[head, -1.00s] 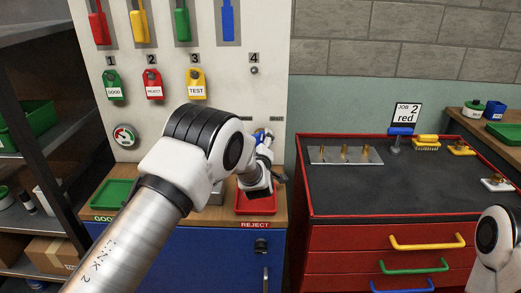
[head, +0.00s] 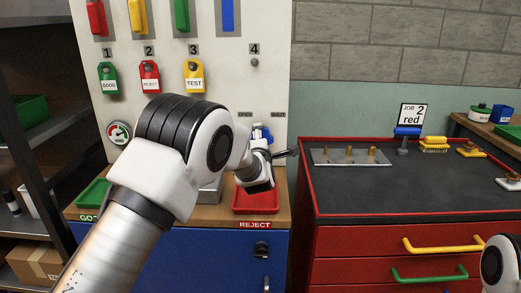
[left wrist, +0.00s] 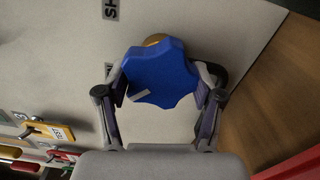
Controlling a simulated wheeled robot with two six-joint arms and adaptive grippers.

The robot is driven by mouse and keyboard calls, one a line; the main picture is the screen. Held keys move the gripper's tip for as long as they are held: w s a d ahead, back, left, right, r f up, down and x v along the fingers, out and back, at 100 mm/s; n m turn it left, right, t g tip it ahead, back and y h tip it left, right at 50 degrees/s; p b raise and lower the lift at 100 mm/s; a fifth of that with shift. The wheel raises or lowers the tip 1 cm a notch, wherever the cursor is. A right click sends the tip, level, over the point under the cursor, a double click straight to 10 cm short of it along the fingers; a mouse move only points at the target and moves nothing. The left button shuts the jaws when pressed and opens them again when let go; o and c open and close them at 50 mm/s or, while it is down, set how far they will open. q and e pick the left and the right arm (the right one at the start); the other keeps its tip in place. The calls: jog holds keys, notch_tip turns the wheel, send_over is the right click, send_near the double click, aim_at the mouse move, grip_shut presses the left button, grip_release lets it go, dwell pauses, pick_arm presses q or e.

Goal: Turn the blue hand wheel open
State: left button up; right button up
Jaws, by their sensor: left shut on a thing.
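The blue hand wheel (left wrist: 160,76) is a lobed knob on a brass-coloured mount on the pale panel. It fills the upper middle of the left wrist view. My left gripper (left wrist: 162,92) has one finger on each side of it and is shut on its rim. In the head view, a small part of the wheel (head: 263,133) shows below the OPEN and SHUT labels (head: 261,115). My left gripper (head: 272,148) hides the rest of it. Only a link of my right arm shows at the lower right edge; its gripper is out of view.
Below the wheel, a red REJECT tray (head: 256,203) stands on the wooden bench top. Tags (head: 150,78) and a gauge (head: 118,132) are on the panel at left. A red cabinet (head: 400,212) with a brass-pegged plate (head: 350,156) stands at right; its dark top is mostly clear.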

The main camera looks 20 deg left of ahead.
pick_arm(q)
jog(key=shift+f+n+b, duration=0.2)
jog(key=shift+n+b, duration=0.5)
jog(key=shift+n, duration=0.05)
jog(key=shift+f+n+b, duration=0.15)
jog(key=shift+n+b, duration=0.55)
jog(key=shift+n, duration=0.05)
jog(key=o, duration=1.1)
jog(key=shift+s+a, duration=0.1)
jog(key=shift+o, duration=0.2)
jog(key=shift+r, duration=0.15)
jog(key=shift+s, duration=0.1)
